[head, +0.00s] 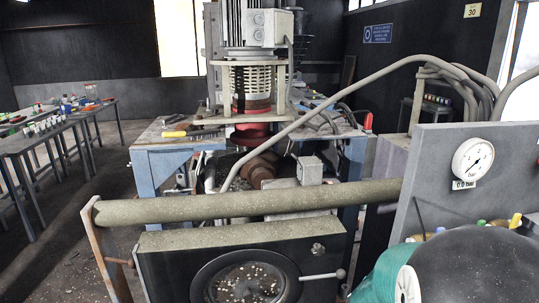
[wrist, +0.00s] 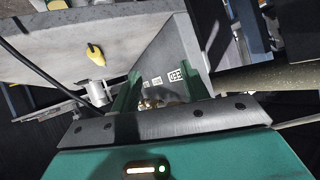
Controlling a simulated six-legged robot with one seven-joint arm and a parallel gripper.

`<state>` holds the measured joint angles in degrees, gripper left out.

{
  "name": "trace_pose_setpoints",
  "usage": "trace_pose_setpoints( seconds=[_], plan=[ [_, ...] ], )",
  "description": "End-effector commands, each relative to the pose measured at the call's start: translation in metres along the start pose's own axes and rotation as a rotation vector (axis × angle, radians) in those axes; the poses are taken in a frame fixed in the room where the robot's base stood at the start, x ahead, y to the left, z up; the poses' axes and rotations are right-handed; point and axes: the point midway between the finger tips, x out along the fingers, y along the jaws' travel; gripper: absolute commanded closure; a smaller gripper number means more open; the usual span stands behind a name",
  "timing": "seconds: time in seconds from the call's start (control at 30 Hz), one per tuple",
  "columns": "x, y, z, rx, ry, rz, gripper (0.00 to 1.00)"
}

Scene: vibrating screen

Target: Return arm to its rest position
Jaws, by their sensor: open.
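My gripper (wrist: 158,85) shows in the wrist view, with its teal body and dark bar across the bottom. Its two green fingers stand apart, and no held object shows between them. In the head view, a dark rounded part and a teal part of my own arm fill the bottom right corner, in front of the grey panel. The fingers cannot be made out in the head view.
A grey panel with a pressure gauge (head: 473,159) stands close on the right. A thick horizontal pipe (head: 250,203) crosses above the round screen housing (head: 245,278). Tables with small items (head: 50,130) are at the left. A yellow knob (wrist: 96,53) shows near my gripper.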

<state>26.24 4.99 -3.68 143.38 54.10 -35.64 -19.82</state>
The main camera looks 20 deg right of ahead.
Motion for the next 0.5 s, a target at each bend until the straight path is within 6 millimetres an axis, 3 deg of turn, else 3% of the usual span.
trace_pose_setpoints(
  seconds=[0.17, 0.3, 0.4, 0.5],
  plan=[
    [-0.062, -0.084, 0.001, -0.079, -0.123, -0.317, 0.55],
    [-0.141, -0.134, 0.015, -0.226, -0.258, -0.567, 0.55],
    [-0.199, -0.146, 0.028, -0.362, -0.348, -0.694, 0.55],
    [-0.252, -0.141, 0.04, -0.518, -0.425, -0.777, 0.55]
  ],
)
